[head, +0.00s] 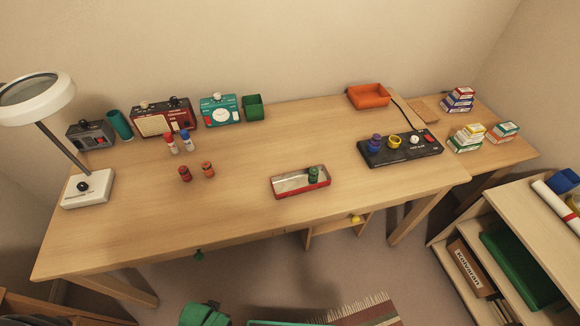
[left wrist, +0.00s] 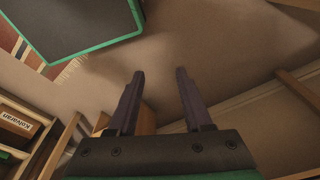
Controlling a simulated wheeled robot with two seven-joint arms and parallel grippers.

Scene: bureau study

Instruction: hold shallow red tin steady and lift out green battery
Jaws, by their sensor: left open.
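The shallow red tin (head: 288,188) lies on the desk near its front edge, right of the middle. Its inside looks pale. A green battery (head: 313,175) stands upright in the right end of the tin. My left gripper (left wrist: 158,80) shows in the left wrist view with its two dark fingers apart and nothing between them. It points toward the floor and the desk's underside, away from the tin. No gripper fingers show in the head view, and my right gripper is not seen.
Two dark red batteries (head: 196,171) stand left of the tin. A magnifier lamp (head: 88,188) stands at far left. Desk around the tin is clear.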

